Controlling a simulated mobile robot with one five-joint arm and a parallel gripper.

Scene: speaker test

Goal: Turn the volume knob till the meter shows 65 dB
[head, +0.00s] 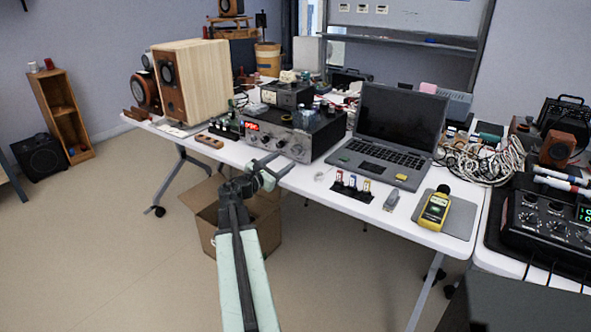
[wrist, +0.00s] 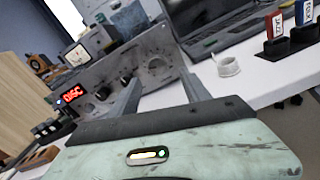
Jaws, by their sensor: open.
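A grey amplifier (head: 318,138) with a red lit display stands on the white table. Its front panel (wrist: 118,80) fills the middle left of the wrist view, with several dark knobs (wrist: 103,93) beside the display. I cannot tell which knob is the volume knob. My gripper (head: 284,160) is in front of the panel's lower right part, at about the table edge. In the wrist view its two fingers (wrist: 160,82) stand apart with nothing held between them. A yellow sound meter (head: 434,208) lies on a grey mat at the right front; its reading is too small to make out.
An open laptop (head: 392,135) stands right of the amplifier. Coloured labelled pieces (head: 352,184) sit on a black holder near the front edge. A large wooden speaker (head: 195,80) stands left. A cardboard box (head: 262,222) is on the floor below my arm.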

